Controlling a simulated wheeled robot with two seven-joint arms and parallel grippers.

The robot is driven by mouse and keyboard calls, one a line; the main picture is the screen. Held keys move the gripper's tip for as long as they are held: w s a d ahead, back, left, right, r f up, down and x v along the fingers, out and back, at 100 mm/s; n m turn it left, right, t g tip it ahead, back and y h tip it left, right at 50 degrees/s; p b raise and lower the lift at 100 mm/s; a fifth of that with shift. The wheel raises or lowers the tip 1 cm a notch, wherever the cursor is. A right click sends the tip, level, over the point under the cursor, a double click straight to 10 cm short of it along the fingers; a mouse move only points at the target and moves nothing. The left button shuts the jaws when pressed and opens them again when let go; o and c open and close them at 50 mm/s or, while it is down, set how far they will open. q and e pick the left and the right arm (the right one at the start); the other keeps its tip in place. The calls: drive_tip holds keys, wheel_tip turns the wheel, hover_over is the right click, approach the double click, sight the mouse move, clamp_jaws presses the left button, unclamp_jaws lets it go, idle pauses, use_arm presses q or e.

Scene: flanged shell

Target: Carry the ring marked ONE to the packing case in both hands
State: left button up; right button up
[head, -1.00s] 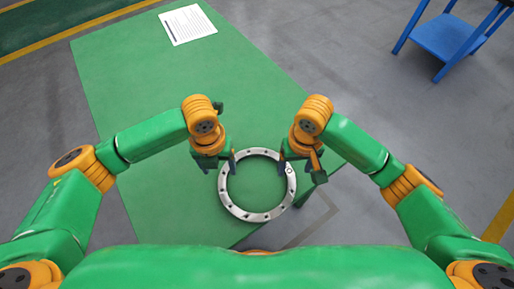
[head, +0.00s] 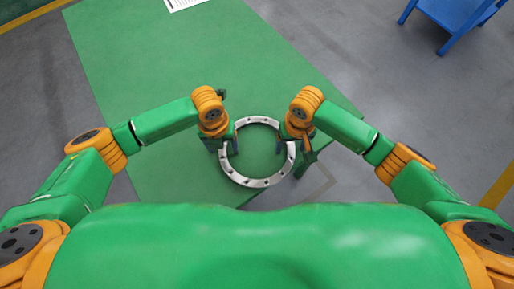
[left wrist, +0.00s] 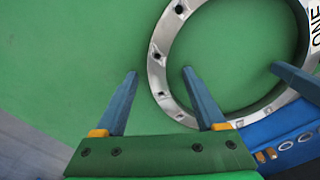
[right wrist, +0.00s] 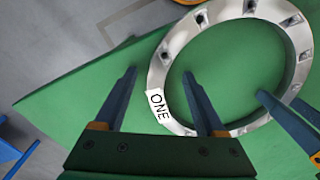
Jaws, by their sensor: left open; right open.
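The silver ring (head: 257,183) with bolt holes lies flat on the green table (head: 160,85). Its white label reading ONE (right wrist: 157,105) shows in the right wrist view and partly in the left wrist view (left wrist: 315,35). My left gripper (head: 228,149) is open at the ring's left side. In the left wrist view its fingers (left wrist: 159,71) lie either side of the ring's band. My right gripper (head: 297,148) is open at the ring's right side, its fingers (right wrist: 160,71) also either side of the band, beside the label. Finger height against the ring is hard to tell. I see no packing case.
A blue stand (head: 450,18) is on the grey floor at the upper right. A printed sheet (head: 184,4) lies at the table's far end, cut by the frame. The table between is clear. The table's right edge is close to my right gripper.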

use_arm(q)
drive_tip(key=shift+w, duration=0.1)
drive_tip(key=shift+c, duration=0.9)
use_arm(e)
drive_tip(key=shift+w, duration=0.1)
drive_tip(key=shift+c, duration=0.8)
use_arm(q)
clamp_jaws()
use_arm(e)
clamp_jaws()
